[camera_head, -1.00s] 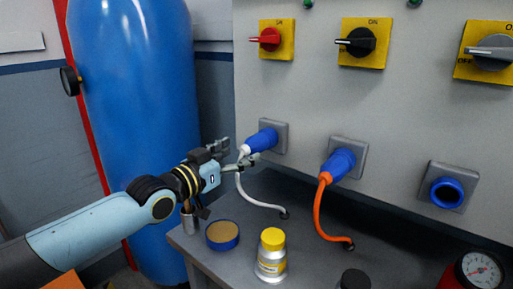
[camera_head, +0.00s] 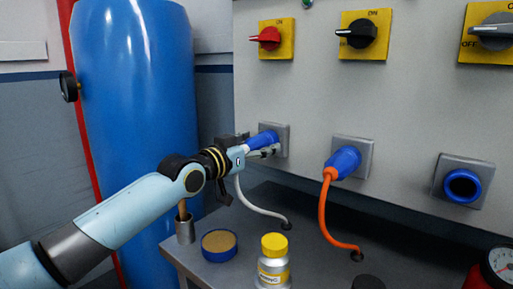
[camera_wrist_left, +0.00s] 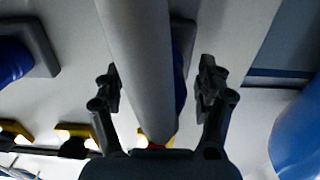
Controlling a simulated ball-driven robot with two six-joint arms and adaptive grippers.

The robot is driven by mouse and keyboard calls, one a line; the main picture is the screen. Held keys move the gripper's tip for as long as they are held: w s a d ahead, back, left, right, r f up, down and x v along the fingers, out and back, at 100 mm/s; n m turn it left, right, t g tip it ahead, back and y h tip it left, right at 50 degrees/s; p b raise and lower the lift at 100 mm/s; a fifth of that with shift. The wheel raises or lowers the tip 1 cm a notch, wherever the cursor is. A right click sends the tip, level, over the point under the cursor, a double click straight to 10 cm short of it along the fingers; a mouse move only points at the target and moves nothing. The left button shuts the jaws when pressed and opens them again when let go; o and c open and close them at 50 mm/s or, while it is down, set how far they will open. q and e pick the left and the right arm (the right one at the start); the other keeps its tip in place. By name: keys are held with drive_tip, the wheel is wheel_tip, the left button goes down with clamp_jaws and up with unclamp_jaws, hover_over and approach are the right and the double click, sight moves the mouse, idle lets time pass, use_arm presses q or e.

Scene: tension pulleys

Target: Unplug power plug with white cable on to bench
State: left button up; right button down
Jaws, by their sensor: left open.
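The blue power plug (camera_head: 262,138) with the white cable (camera_head: 256,208) sits in the leftmost socket (camera_head: 280,133) of the grey panel. The cable hangs from the plug and curves down to the bench (camera_head: 210,268). My left gripper (camera_head: 268,147) is open at the plug, with its fingers along the plug's sides. In the left wrist view the open left gripper (camera_wrist_left: 160,88) has one finger on each side of the white cable (camera_wrist_left: 140,60). The blue plug (camera_wrist_left: 181,62) shows partly behind the cable there. Finger contact cannot be told. My right gripper is not in view.
A blue plug with an orange cable (camera_head: 334,205) sits in the middle socket. The right blue socket (camera_head: 462,186) is empty. A yellow-capped bottle (camera_head: 273,262), a round blue tin (camera_head: 219,244) and a metal cup (camera_head: 185,228) stand on the bench. A blue tank (camera_head: 130,90) is at left.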

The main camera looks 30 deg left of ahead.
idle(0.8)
use_arm(q)
drive_tip(key=shift+c, duration=0.5)
clamp_jaws()
drive_tip(key=shift+s+p, duration=0.15)
drive_tip(key=shift+p, duration=0.25)
drive_tip(key=shift+s+a+r+p, duration=0.1)
drive_tip(key=shift+s+p, duration=0.4)
drive_tip(key=shift+s, duration=0.25)
drive_tip(key=shift+s+a+p, duration=0.15)
drive_tip(key=shift+s+p, duration=1.95)
drive_tip(key=shift+p, duration=0.05)
